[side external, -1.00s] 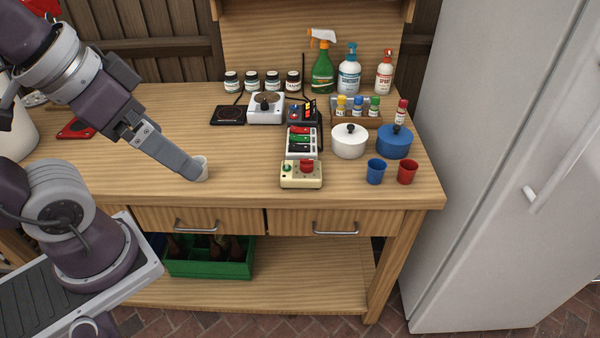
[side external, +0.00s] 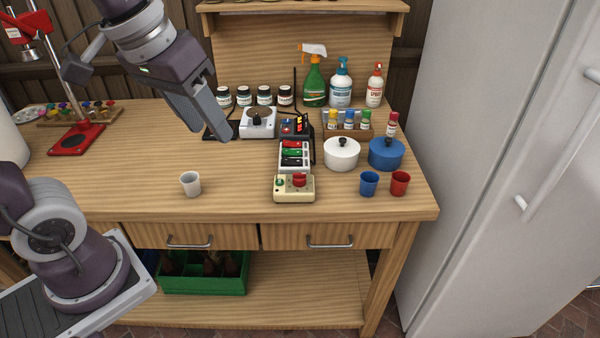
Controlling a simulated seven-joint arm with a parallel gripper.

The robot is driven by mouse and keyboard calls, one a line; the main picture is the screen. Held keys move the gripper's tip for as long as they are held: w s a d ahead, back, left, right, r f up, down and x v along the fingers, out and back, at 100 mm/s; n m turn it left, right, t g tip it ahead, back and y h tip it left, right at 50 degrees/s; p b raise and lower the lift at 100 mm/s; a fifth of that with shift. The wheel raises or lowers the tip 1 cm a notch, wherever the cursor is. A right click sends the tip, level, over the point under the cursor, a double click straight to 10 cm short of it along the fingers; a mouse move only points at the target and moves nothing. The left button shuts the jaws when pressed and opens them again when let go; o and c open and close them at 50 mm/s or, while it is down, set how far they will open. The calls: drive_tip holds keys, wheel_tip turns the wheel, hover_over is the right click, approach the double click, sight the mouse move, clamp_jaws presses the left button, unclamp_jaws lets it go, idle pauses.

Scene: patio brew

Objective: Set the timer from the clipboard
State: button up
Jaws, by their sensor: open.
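I cannot make out a clipboard in this view. My gripper (side external: 226,136) is open, pointing down above the table, left of the device and in front of the dark flat plate. It appears empty, though its fingers overlap from this side. A white cup (side external: 190,184) stands upright near the table's front edge, apart from my gripper.
A switch strip (side external: 294,156) and a cream control box with a red button (side external: 294,188) stand before the device. A white burner (side external: 258,122) is close right of my gripper. Pots (side external: 341,154), cups (side external: 369,183) and bottles crowd the right. The table's left middle is clear.

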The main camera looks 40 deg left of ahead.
drive_tip(key=w+a+f+n+g, duration=0.1)
drive_tip(key=w+f+n+g, duration=0.2)
drive_tip(key=w, duration=0.9)
drive_tip(key=n+g, duration=0.1)
drive_tip(key=n, duration=0.2)
hover_over(299, 173)
wheel_tip(299, 173, down, 14)
drive_tip(key=shift+s+d+f, duration=0.1)
drive_tip(key=shift+n, duration=0.3)
wheel_tip(299, 173, down, 7)
drive_tip(key=shift+r, duration=0.1)
drive_tip(key=shift+f, duration=0.4)
drive_tip(key=shift+c, duration=0.2)
clamp_jaws()
